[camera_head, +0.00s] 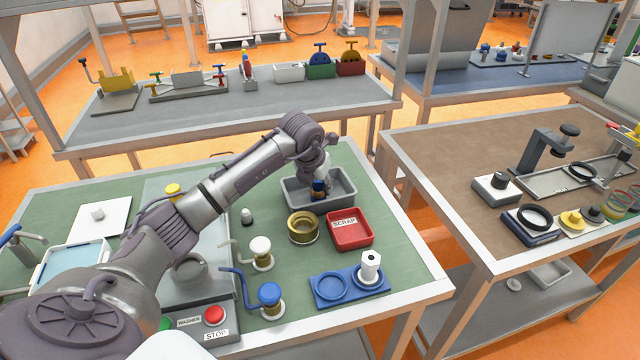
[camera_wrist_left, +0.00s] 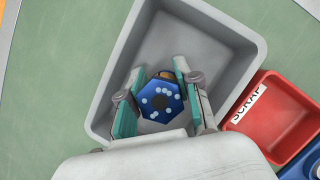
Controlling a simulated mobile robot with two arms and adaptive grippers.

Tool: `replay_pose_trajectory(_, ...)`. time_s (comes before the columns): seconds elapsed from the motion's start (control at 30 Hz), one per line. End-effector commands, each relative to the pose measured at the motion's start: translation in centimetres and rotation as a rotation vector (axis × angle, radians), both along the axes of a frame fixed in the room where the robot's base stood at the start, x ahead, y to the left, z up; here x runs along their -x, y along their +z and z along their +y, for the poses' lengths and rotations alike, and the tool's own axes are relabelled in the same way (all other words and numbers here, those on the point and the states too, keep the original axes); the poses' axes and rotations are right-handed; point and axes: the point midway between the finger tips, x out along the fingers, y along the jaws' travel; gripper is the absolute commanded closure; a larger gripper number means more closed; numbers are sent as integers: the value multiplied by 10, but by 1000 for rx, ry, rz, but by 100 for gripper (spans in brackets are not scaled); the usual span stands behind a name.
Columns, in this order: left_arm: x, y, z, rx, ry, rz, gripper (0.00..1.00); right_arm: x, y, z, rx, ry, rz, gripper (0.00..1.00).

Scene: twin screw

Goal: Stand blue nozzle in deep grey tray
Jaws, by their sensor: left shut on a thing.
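The blue nozzle (camera_wrist_left: 161,100) has a hexagonal blue top with pale dots. My left gripper (camera_wrist_left: 158,85) is shut on it, with a teal-padded finger on each side. In the head view the nozzle (camera_head: 319,187) shows as a small blue and dark piece under my left gripper (camera_head: 318,180). The deep grey tray (camera_head: 292,197) lies around and below them; its floor also shows in the left wrist view (camera_wrist_left: 172,45). The nozzle looks upright inside the tray's outline. I cannot tell whether its base touches the tray floor. My right gripper is not in view.
A red scrap bin (camera_head: 350,229) stands right beside the tray. A brass ring (camera_head: 303,228) sits in front of it. A blue plate (camera_head: 335,291) holds a white nozzle-like part (camera_head: 370,265). Two lever fixtures with white (camera_head: 260,250) and blue (camera_head: 269,294) knobs stand nearer.

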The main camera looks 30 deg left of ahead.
Motion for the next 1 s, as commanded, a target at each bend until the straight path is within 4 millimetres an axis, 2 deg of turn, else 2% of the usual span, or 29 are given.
replay_pose_trajectory(0.47,0,1,0,1,0,-1,100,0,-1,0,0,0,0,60)
replay_pose_trajectory(0.5,0,1,0,1,0,-1,62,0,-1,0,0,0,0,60)
replay_pose_trajectory(0.6,0,1,0,0,0,-1,46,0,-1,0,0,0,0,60)
replay_pose_trajectory(0.67,0,1,0,0,0,-1,38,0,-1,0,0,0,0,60)
replay_pose_trajectory(0.87,0,1,0,0,0,0,38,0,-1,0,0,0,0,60)
replay_pose_trajectory(1.0,0,0,0,0,0,1,16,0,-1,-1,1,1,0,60)
